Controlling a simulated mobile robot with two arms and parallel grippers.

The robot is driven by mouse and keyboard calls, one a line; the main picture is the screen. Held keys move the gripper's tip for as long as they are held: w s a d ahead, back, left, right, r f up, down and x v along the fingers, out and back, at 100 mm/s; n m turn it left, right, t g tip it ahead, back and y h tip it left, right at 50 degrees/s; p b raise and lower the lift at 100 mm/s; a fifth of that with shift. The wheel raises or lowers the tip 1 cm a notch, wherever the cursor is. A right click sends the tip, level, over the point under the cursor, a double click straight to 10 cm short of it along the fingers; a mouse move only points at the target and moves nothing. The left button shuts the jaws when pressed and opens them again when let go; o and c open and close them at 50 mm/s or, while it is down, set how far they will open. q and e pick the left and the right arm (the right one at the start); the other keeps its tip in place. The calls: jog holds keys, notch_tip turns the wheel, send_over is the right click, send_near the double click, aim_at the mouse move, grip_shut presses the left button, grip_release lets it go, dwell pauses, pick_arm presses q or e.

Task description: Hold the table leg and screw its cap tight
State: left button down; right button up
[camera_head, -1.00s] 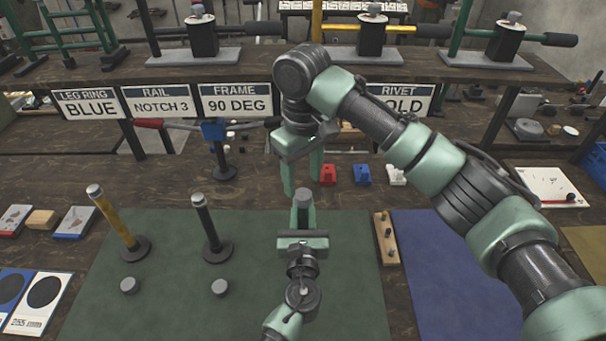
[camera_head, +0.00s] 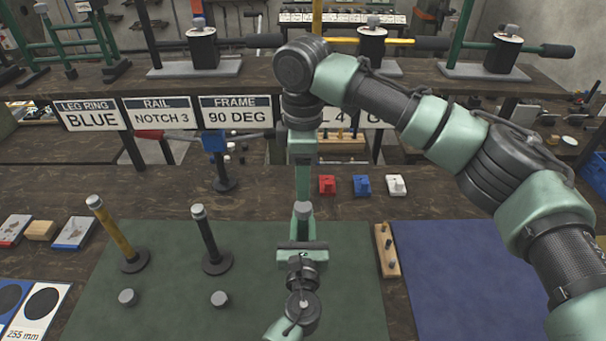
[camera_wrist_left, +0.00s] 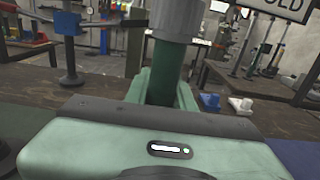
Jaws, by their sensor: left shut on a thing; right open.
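A green table leg (camera_wrist_left: 168,72) stands upright in my left gripper, with a grey cap (camera_wrist_left: 180,18) on its top. In the head view the cap (camera_head: 303,209) shows just above the left gripper (camera_head: 302,232), which is shut on the leg. The leg's lower part is hidden. My right gripper (camera_head: 302,192) is open, fingers down, directly over the cap in the picture. Its fingers line up one behind the other, and I cannot tell whether they touch the cap. A yellow leg (camera_head: 115,230) and a dark leg (camera_head: 207,237) stand capped on round bases to the left.
Two loose grey discs (camera_head: 127,297) lie on the green mat (camera_head: 170,318). A wooden block with pegs (camera_head: 387,252) stands right of the mat. Red, blue and white blocks (camera_head: 327,185) sit behind. A sign-bearing shelf (camera_head: 240,72) with presses spans the back. The blue mat (camera_head: 450,270) is clear.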

aim_at(303, 205)
jog(key=shift+f, duration=3.95)
grip_shut()
jog(key=shift+o, duration=0.9)
grip_release()
jog(key=shift+r, duration=0.1)
notch_tip(303, 205, up, 12)
